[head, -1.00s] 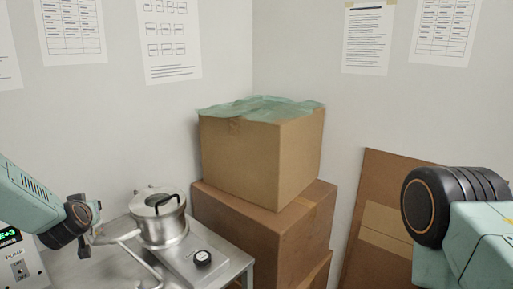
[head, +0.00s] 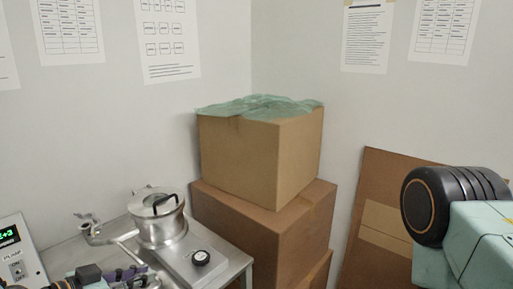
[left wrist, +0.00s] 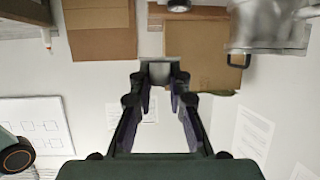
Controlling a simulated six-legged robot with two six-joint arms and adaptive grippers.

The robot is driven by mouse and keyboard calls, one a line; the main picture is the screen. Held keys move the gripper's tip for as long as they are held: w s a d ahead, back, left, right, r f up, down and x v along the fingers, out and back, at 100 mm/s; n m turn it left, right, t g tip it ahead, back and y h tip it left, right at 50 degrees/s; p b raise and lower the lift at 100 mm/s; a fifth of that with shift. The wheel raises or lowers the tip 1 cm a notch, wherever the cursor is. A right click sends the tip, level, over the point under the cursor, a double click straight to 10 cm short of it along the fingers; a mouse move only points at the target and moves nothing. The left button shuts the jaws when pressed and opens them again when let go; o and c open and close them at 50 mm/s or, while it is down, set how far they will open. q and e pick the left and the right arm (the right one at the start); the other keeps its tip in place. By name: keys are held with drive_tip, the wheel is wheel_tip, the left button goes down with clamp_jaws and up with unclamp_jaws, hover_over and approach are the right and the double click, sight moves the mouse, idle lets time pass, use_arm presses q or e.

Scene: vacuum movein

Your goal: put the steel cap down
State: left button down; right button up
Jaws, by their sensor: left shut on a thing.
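The steel cap (left wrist: 160,71) is a small grey metal piece. In the left wrist view it sits between the fingertips of my left gripper (left wrist: 160,88), which is shut on it. In the head view my left gripper (head: 128,274) is low at the bottom left, in front of the bench, and partly cut off by the frame edge. I cannot make out the cap clearly there. My right gripper is out of view; only part of my right arm shows at the right.
A steel chamber (head: 160,228) with a black-handled lid stands on the bench (head: 228,262). Left of it is a small metal pipe fitting (head: 92,232). A pump control box (head: 20,255) is at the far left. Stacked cardboard boxes (head: 262,165) stand behind.

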use_arm(q)
drive_tip(key=s+d+r+m+g+h, duration=0.2)
drive_tip(key=s+d+m+g+h, duration=0.15)
drive_tip(key=s+d, duration=0.45)
wheel_tip(320, 180, down, 20)
drive_tip(key=a+b, duration=0.1)
drive_tip(key=b, duration=1.8)
drive_tip(key=shift+a+r, duration=0.15)
drive_tip(key=shift+r, duration=0.05)
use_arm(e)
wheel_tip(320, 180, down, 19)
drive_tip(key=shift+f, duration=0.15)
use_arm(q)
drive_tip(key=shift+s+a+t+y, duration=0.1)
drive_tip(key=shift+s+t+y, duration=0.05)
drive_tip(key=shift+t+y, duration=0.1)
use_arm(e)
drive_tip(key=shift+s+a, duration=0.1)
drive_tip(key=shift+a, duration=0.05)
